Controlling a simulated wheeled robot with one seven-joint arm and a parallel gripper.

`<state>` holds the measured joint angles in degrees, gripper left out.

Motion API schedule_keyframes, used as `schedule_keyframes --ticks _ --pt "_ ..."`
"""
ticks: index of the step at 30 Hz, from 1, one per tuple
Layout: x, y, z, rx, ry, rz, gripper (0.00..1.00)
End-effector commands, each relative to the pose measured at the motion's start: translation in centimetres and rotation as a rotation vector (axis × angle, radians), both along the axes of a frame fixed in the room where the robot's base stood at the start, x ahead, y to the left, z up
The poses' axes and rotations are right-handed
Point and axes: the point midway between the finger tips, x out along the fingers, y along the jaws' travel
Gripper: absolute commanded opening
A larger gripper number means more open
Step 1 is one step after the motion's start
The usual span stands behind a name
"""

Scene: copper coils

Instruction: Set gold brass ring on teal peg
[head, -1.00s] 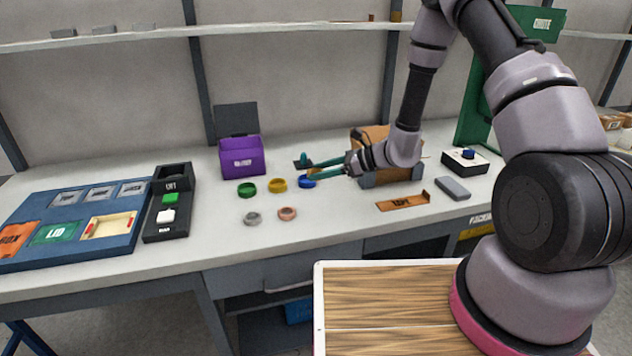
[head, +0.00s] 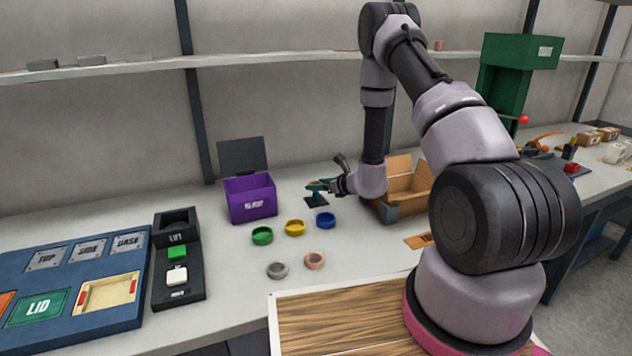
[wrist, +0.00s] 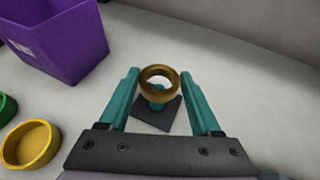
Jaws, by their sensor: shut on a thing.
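The gold brass ring (wrist: 159,82) is held between the two teal fingertips of my gripper (wrist: 160,76) in the wrist view. The teal peg (wrist: 157,106) rises from a dark square base (wrist: 172,118) directly below the ring in that view, and some teal shows within the ring's hole. I cannot tell whether the ring is around the peg's tip or just above it. In the head view my gripper (head: 322,185) is at the peg, whose base (head: 316,203) shows beneath it; the ring is not clear there.
A purple bin (head: 250,198) stands left of the peg. Green (head: 262,236), yellow (head: 295,228) and blue (head: 325,220) round dishes lie in front, with grey (head: 278,270) and copper (head: 314,260) rings nearer. An open carton (head: 408,190) stands right.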

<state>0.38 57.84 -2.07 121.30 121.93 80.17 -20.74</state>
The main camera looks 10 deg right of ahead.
Motion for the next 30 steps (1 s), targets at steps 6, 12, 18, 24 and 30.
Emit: schedule_keyframes --ticks 6,12,18,24,30 --pt "0.0 0.0 -2.2 0.001 0.001 0.001 0.0" --pt "0.0 0.0 -3.2 0.001 -0.001 0.001 0.0" --pt "0.0 0.1 -3.5 0.001 -0.001 0.001 0.0" --pt "0.0 0.1 -3.4 0.001 -0.001 0.001 0.0" --pt "0.0 0.1 -3.4 0.001 0.0 0.002 0.0"
